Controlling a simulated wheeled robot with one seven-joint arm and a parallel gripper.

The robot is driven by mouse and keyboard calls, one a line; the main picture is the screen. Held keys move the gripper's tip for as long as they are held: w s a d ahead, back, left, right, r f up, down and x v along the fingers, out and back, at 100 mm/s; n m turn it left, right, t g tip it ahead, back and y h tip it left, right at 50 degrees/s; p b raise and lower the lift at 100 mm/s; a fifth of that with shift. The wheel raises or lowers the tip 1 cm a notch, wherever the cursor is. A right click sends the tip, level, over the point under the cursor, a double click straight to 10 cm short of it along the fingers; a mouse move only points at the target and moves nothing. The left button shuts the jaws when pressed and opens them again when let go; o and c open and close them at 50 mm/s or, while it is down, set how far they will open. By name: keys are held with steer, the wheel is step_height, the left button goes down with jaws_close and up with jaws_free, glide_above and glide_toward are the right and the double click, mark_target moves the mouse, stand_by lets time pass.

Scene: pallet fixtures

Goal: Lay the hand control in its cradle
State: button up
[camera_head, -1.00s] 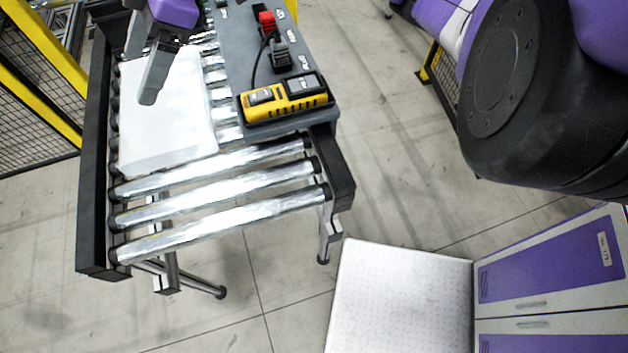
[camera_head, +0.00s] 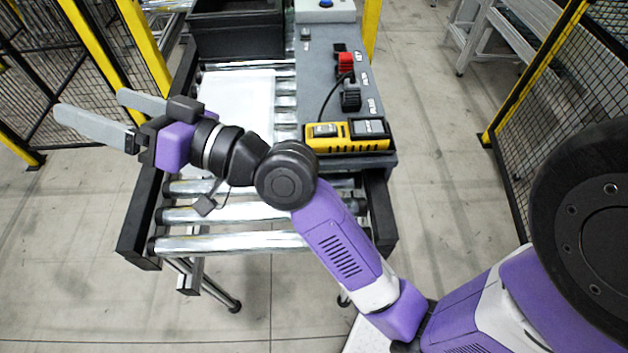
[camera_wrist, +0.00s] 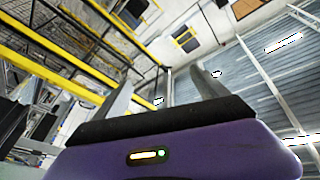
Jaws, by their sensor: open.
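A yellow-and-black unit (camera_head: 347,136) lies on the near end of the grey panel (camera_head: 376,160). A dark cable runs from near it towards a red connector (camera_head: 345,63) and a black connector (camera_head: 351,97). I cannot tell which part is the hand control and which the cradle. My gripper (camera_head: 92,106) is open and empty, out to the left of the roller conveyor, well away from the yellow unit. In the wrist view its two fingers (camera_wrist: 162,88) stand apart with nothing between them.
A white sheet or board (camera_head: 240,100) lies on the rollers, partly hidden by my arm. A black bin (camera_head: 237,28) stands at the far end. Yellow posts and mesh fencing (camera_head: 534,80) flank the conveyor.

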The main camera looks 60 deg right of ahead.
steer(key=s+f+m+g+h, duration=0.3)
steer(key=s+f+h, duration=0.3)
steer(key=s+f, duration=1.05)
steer(key=s+d+f+n+g, duration=0.1)
steer(key=s+f+n, duration=0.1)
steer(key=s, duration=0.7)
steer(key=s+f+n+g+y, duration=0.1)
steer(key=s+n, duration=0.3)
steer(key=s, duration=0.5)
steer(key=shift+d+f+n+g+y, duration=0.3)
steer(key=shift+d+f+n, duration=0.1)
steer(key=shift+f, duration=0.45)
